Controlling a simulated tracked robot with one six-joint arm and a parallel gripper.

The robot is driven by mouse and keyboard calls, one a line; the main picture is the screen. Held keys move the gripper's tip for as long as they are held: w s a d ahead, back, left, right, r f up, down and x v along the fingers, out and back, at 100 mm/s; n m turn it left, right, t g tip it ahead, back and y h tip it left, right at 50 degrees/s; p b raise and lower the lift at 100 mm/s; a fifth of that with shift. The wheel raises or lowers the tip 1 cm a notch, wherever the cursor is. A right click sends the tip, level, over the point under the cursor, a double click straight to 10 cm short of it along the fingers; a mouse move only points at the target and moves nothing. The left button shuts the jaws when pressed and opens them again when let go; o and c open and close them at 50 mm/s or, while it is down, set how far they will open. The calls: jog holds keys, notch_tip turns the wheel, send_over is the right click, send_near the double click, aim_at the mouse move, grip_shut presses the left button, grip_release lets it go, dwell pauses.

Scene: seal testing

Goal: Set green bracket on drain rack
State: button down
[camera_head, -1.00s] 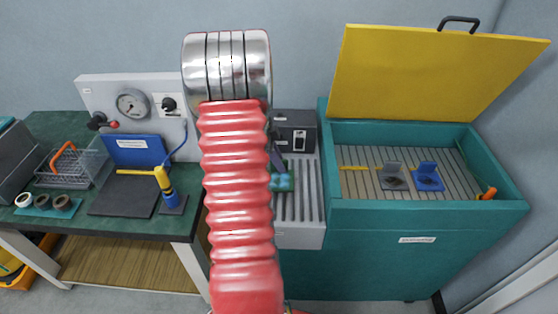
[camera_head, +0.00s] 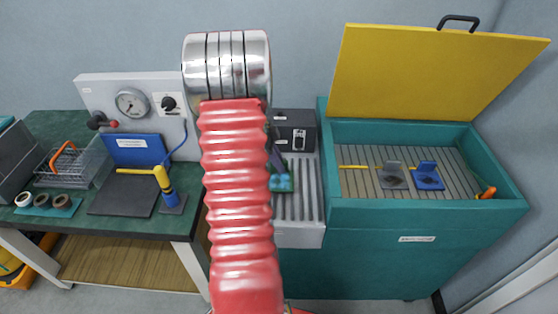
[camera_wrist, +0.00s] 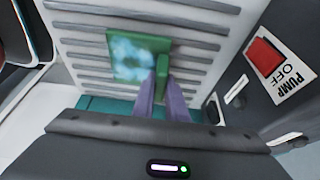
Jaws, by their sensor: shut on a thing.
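The green bracket (camera_wrist: 137,58) shows in the wrist view, with a flat plate and an upright flange. My gripper (camera_wrist: 161,84) is shut on the flange. The bracket is over the grey ribbed drain rack (camera_wrist: 85,25); I cannot tell whether it touches the ribs. In the head view the bracket (camera_head: 283,182) is partly hidden behind my arm, over the left part of the drain rack (camera_head: 308,205). My gripper (camera_head: 277,162) is mostly hidden there too.
A dark pump box (camera_head: 296,131) stands behind the rack; its red switch (camera_wrist: 265,57) shows in the wrist view. The teal basin (camera_head: 430,206) at right has its yellow lid (camera_head: 430,75) up and holds a grey bracket (camera_head: 392,177) and a blue bracket (camera_head: 428,178).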

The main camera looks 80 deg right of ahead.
jog(key=shift+f, duration=0.4)
dwell(0.3)
jog(key=c, duration=1.7)
grip_release()
jog(key=shift+s+r, duration=0.1)
jog(key=shift+r, duration=2.9)
